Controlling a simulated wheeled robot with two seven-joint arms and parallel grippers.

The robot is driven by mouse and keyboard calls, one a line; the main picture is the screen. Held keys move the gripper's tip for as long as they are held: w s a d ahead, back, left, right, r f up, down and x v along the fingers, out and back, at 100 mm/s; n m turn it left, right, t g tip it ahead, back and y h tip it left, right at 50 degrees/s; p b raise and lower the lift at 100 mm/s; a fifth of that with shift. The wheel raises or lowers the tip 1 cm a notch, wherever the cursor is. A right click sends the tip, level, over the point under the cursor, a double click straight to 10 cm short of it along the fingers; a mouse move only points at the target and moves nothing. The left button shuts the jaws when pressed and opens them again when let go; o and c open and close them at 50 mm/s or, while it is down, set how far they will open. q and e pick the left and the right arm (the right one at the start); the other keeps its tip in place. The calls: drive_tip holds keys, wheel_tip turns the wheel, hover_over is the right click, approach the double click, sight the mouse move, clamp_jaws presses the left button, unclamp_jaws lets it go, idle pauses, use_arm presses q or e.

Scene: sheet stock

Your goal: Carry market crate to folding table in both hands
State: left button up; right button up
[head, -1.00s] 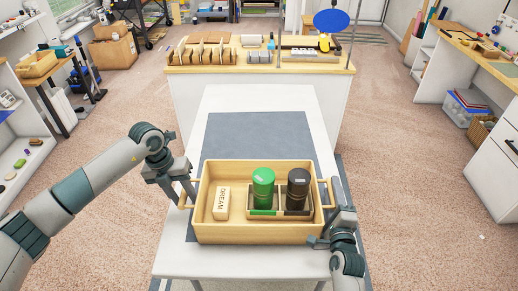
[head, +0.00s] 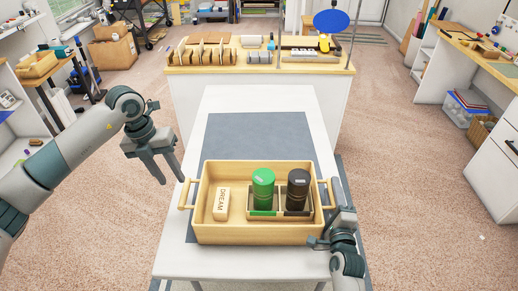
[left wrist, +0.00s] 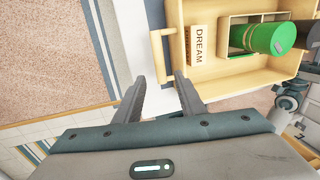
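The market crate (head: 245,235) is a light wooden tray standing level on the white folding table (head: 180,262). It holds a cream "DREAM" block (head: 221,204), a green canister (head: 263,188) and a black canister (head: 298,190), the canisters in a small divided box. My left gripper (head: 170,182) is open and empty, up and left of the crate's left handle (head: 183,194). In the left wrist view that handle (left wrist: 158,47) lies beyond the parted fingertips (left wrist: 160,77), not between them. My right gripper (head: 328,228) is at the crate's front right corner, below the right handle (head: 331,193); its grip is unclear.
A grey-blue mat (head: 258,135) lies on the table, partly under the crate, with clear room behind it. A wood-topped counter (head: 262,68) with racks stands beyond the table. Carpeted floor (head: 390,160) is open on both sides.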

use_arm(q)
drive_tip(key=shift+a+r, duration=0.15)
drive_tip(key=shift+r, duration=0.6)
use_arm(e)
drive_tip(key=shift+s, duration=0.15)
drive_tip(key=s, duration=0.7)
drive_tip(key=s+a, duration=0.1)
drive_tip(key=s, duration=0.3)
drive_tip(key=shift+s, duration=0.35)
use_arm(q)
drive_tip(key=o, duration=0.8)
